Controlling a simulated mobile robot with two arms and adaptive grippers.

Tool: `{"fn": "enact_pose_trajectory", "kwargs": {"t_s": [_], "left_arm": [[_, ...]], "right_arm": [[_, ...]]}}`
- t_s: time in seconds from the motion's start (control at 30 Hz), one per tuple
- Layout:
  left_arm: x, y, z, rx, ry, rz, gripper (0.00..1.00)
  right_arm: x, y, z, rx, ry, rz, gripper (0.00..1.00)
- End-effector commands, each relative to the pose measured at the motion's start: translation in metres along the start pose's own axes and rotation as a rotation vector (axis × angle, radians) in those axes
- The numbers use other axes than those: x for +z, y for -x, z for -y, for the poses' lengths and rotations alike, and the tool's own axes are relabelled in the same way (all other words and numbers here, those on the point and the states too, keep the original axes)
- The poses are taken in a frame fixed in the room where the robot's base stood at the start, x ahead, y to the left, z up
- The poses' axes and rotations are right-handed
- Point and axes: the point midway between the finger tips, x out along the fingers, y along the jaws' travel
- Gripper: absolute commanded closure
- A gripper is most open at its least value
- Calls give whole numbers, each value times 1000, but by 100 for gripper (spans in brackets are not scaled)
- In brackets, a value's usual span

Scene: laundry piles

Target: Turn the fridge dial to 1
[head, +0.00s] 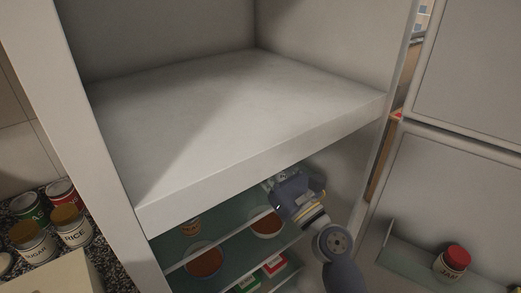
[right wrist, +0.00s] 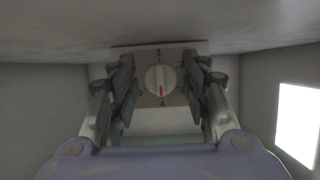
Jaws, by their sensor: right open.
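The fridge dial (right wrist: 161,80) is a round white knob on a grey plate (right wrist: 146,99) at the back of the fridge, in the right wrist view. A 1 is printed at the top of the plate and a 4 at the bottom. The knob's red mark points down, near the 4. My right gripper (right wrist: 161,88) is open, its fingers apart to the left and right of the knob, with nothing held. In the head view my right gripper (head: 276,182) reaches under the thick upper shelf, and the dial is hidden there. My left gripper is not in view.
The thick white fridge divider (head: 240,100) is close above my right arm. Glass shelves with bowls (head: 206,262) and boxes (head: 274,265) lie below. The open fridge door (head: 450,190) at right holds a red-lidded jar (head: 453,263). Labelled cans (head: 73,228) stand at left.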

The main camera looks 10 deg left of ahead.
Motion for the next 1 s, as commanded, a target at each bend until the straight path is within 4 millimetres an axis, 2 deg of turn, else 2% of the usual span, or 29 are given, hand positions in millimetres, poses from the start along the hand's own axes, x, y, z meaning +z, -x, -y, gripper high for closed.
{"fn": "enact_pose_trajectory", "kwargs": {"t_s": [0.13,0.3,0.67,1.0], "left_arm": [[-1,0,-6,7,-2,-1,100],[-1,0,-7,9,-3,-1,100],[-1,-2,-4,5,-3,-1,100],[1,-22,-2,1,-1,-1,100]], "right_arm": [[0,0,0,0,0,0,59],[0,0,0,0,0,0,95],[0,0,0,5,14,1,96],[-2,1,1,71,174,2,96]]}}
